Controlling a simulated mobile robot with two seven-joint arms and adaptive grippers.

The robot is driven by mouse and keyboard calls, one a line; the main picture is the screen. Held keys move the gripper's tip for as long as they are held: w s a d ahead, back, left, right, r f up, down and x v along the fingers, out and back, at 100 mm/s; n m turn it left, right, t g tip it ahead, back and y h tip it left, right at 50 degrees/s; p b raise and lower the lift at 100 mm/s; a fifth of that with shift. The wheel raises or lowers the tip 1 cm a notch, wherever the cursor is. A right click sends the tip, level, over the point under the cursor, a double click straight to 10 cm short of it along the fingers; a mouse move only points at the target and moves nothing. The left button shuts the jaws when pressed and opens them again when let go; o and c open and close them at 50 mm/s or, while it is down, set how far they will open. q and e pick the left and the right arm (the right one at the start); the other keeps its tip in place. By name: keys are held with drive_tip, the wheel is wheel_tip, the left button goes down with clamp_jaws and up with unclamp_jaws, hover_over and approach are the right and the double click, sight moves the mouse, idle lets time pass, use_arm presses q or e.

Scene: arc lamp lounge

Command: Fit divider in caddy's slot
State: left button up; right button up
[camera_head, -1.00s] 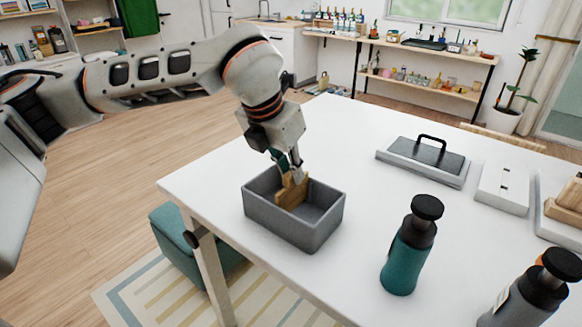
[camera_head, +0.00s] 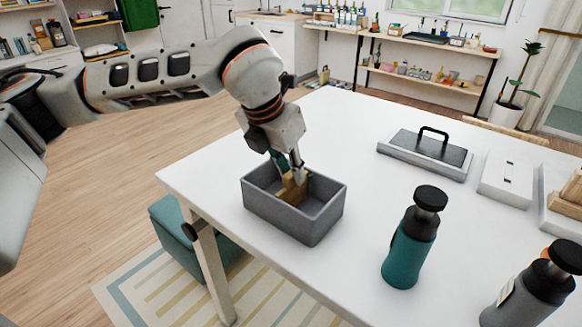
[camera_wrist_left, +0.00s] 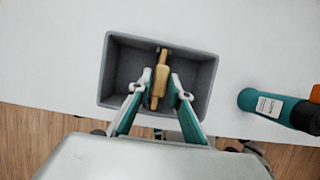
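The caddy (camera_head: 290,222) is a grey open box on the white table, near its left edge. The wooden divider (camera_head: 293,190) stands upright inside it, around the middle, seen edge-on from above in the left wrist view (camera_wrist_left: 160,78). My left gripper (camera_head: 292,172) comes down over the caddy with its fingers on both sides of the divider. In the left wrist view the left gripper (camera_wrist_left: 161,92) has its fingertips against the divider's faces. The caddy's slot and the divider's lower edge are hard to make out. My right gripper is in neither view.
A teal bottle (camera_head: 410,245) and a dark grey bottle (camera_head: 535,290) stand right of the caddy. A grey tray with a black handle (camera_head: 425,155), a white box (camera_head: 507,180) and wooden pieces (camera_head: 570,190) lie further right. The table middle is clear.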

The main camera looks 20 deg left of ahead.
use_arm(q)
drive_tip(key=shift+o, duration=0.9)
drive_tip(key=shift+r, duration=0.15)
drive_tip(key=v, duration=1.1)
drive_tip(key=shift+s+r, duration=0.2)
drive_tip(key=shift+r, duration=0.15)
